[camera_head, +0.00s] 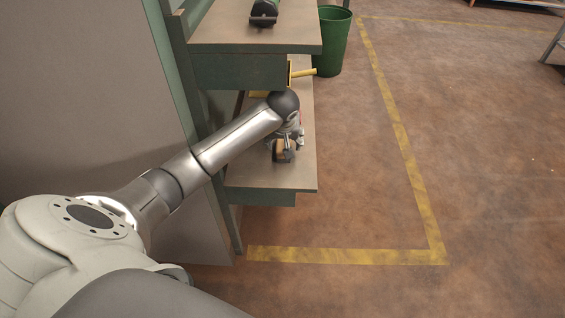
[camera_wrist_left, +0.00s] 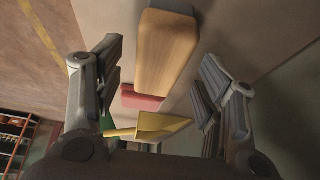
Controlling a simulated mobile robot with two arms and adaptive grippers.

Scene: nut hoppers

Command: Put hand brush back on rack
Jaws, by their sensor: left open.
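A wooden block with a rounded edge, which looks like the hand brush (camera_head: 280,155), lies on the lower shelf (camera_head: 270,181) of the green bench. In the left wrist view the light wooden brush (camera_wrist_left: 166,52) fills the upper middle, and a red piece (camera_wrist_left: 142,102) shows beside it. My left gripper (camera_head: 284,148) is over the lower shelf at the brush. Its fingers are open, one on each side of the wood in the wrist view, with gaps visible. I cannot make out a rack for certain. My right gripper is not in view.
A yellow item with a handle (camera_head: 304,72) is behind my wrist and also shows in the wrist view (camera_wrist_left: 160,126). The upper shelf (camera_head: 225,36) overhangs the lower one. A green bin (camera_head: 333,42) stands behind. The floor to the right is clear.

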